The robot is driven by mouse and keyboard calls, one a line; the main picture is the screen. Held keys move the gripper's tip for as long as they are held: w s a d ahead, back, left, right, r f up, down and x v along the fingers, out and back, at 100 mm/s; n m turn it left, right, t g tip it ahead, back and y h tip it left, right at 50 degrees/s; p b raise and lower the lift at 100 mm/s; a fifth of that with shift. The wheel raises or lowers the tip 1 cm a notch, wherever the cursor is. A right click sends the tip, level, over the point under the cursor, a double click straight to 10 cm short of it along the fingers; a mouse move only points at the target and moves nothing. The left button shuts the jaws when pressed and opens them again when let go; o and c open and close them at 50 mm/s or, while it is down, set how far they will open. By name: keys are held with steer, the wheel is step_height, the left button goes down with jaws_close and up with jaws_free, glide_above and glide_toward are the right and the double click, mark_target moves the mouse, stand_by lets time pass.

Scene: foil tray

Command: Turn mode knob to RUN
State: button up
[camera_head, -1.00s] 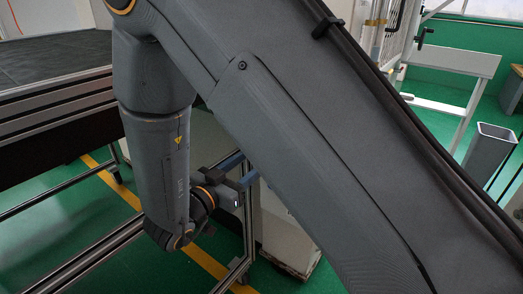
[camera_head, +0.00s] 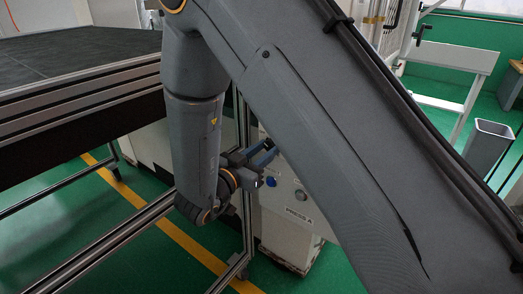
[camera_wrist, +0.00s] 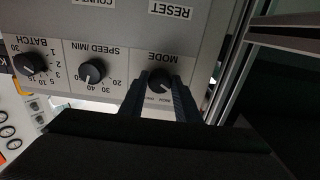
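The mode knob (camera_wrist: 160,80) is a round black knob on a light grey control panel (camera_wrist: 205,45). It shows in the wrist view under the upside-down MODE label. My gripper (camera_wrist: 159,82) has one dark finger on each side of this knob, with the tips close to its edges. The fingers are apart and I see no clear grip on the knob. The small position marks by the knob are partly covered and too small to read. In the head view my gripper (camera_head: 265,150) is at the panel beside the machine, and the knob is hidden.
The speed knob (camera_wrist: 91,72) and batch knob (camera_wrist: 33,64) are left of the mode knob in the wrist view. A metal profile post (camera_wrist: 237,55) stands close on the right. In the head view a dark-topped table (camera_head: 75,60) is at left.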

steer(key=shift+a, duration=0.35)
steer(key=shift+d, duration=0.15)
steer(key=m+b, duration=0.1)
steer(key=m, duration=0.4)
steer(key=shift+w+r+m, duration=0.1)
steer(key=shift+m, duration=0.3)
steer(key=m+b, duration=0.2)
steer(key=m, duration=0.4)
steer(key=shift+b, duration=0.35)
steer(key=m+b, duration=0.4)
steer(key=m, duration=0.2)
steer(key=shift+m+b, duration=0.3)
steer(key=m+b, duration=0.5)
steer(key=shift+r, duration=0.15)
steer(key=shift+d+m, duration=0.1)
steer(key=shift+m, duration=0.3)
